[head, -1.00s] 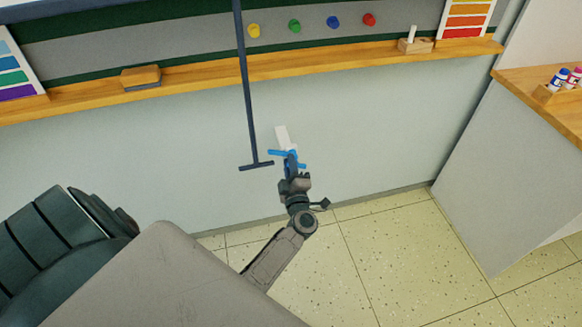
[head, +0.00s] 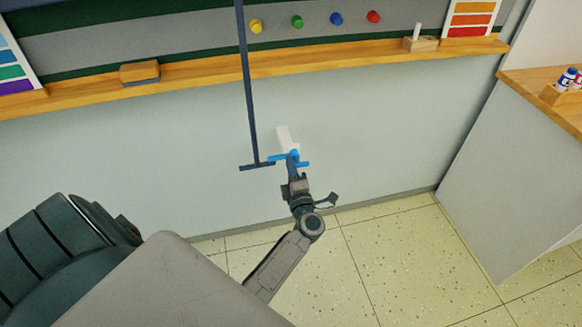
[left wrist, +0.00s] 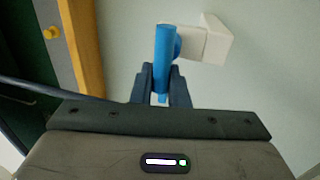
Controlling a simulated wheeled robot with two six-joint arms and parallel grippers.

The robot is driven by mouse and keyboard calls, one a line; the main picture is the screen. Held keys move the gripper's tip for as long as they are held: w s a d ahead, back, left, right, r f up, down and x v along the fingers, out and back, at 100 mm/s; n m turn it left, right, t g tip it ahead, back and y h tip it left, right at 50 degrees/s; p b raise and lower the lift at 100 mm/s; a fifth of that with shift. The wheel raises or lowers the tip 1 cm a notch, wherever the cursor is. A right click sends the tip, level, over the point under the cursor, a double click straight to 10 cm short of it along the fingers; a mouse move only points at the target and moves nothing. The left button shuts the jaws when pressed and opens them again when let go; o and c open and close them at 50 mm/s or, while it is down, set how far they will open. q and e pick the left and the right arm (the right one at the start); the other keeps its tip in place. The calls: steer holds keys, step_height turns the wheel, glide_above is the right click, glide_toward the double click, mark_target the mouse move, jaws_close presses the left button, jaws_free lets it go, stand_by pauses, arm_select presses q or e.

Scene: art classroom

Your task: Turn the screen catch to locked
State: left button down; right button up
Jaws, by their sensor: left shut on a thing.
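The screen catch is a blue bar handle (head: 277,157) on a white block (head: 284,138) fixed to the pale wall below the ledge. In the head view the bar lies nearly level across the picture. In the left wrist view the blue handle (left wrist: 163,50) stands upright in the picture, with the white block (left wrist: 205,42) beside it to the right. My left gripper (head: 292,161) is shut on the blue handle; its fingers (left wrist: 161,82) sit on either side of its lower part in the wrist view. My right gripper is not in view.
A dark pole with a crossbar foot (head: 250,110) hangs just left of the catch. The wooden ledge (head: 300,66) above holds an eraser (head: 140,73) and a chalk holder (head: 421,44). A cabinet (head: 490,180) stands at right; the floor below is clear.

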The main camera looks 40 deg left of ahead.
arm_select(q)
steer(key=c, duration=1.5)
jaws_free()
